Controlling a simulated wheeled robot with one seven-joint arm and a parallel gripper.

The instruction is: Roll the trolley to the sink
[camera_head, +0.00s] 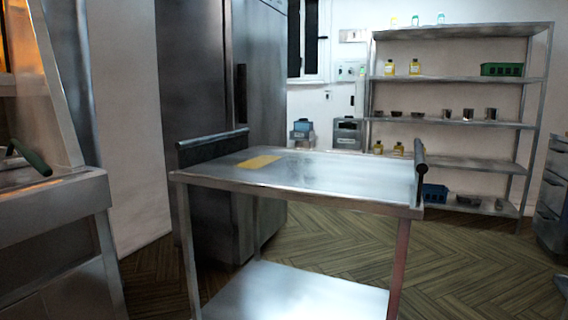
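The trolley (330,172) stands close in front of me, a steel cart with a flat top and a lower shelf (290,295). It has a dark bar handle at its left end (212,140) and another at its right end (420,155). A flat yellow piece (259,161) lies on its top near the left handle. I cannot make out a sink in this view. My gripper is not in view, so I see nothing holding the trolley.
A tall steel cabinet (200,100) stands just behind the trolley's left side. A steel counter unit (50,205) is at the left. Open metal shelving (450,125) lines the back wall, and a drawer unit (552,185) is at the far right. Wooden floor (470,275) is clear right of the trolley.

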